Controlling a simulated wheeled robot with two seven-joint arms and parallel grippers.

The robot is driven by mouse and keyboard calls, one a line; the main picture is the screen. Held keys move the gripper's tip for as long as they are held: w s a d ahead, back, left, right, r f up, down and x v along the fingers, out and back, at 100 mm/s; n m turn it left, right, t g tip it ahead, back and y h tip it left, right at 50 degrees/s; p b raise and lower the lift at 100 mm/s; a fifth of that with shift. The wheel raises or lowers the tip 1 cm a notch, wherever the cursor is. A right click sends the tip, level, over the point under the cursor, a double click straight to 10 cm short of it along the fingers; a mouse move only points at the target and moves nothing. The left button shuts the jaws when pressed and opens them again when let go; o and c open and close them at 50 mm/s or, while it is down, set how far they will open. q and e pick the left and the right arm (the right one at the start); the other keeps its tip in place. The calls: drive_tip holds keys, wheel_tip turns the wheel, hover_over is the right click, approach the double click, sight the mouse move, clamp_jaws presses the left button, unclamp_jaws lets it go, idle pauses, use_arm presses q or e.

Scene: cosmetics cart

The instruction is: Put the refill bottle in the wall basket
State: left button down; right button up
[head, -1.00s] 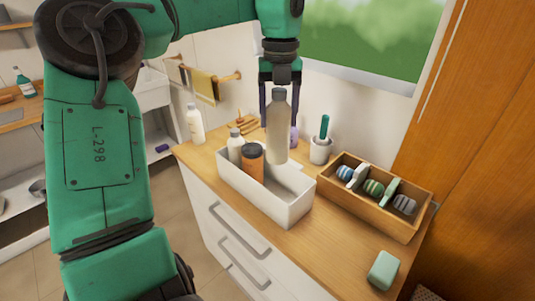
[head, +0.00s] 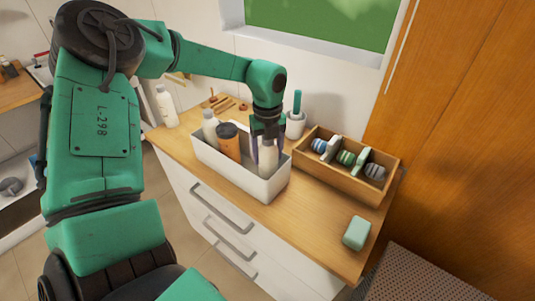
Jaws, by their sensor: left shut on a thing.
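The refill bottle (head: 268,161), pale with a greyish top, stands roughly upright inside the right end of the white basket (head: 225,178) on the wooden counter. My left gripper (head: 268,149) is shut on its upper part from above. The basket's front wall hides the bottle's base, so I cannot tell whether it touches the floor of the basket. My right gripper is not in view.
An orange bottle with a dark cap (head: 229,144) and a white bottle (head: 210,128) stand in the basket's left part. A wooden box (head: 337,183) with several rolled items is at right. A green block (head: 356,233) lies near the front edge. A cup (head: 296,125) stands behind.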

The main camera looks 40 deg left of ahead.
use_arm(q)
drive_tip(key=shift+w+f, duration=0.1)
drive_tip(key=shift+f, duration=0.85)
drive_tip(key=shift+c, duration=0.2)
unclamp_jaws()
drive_tip(key=shift+r, duration=0.35)
wheel_tip(320, 180, up, 12)
drive_tip(key=shift+f+b, duration=0.15)
drive_tip(key=shift+b, duration=0.95)
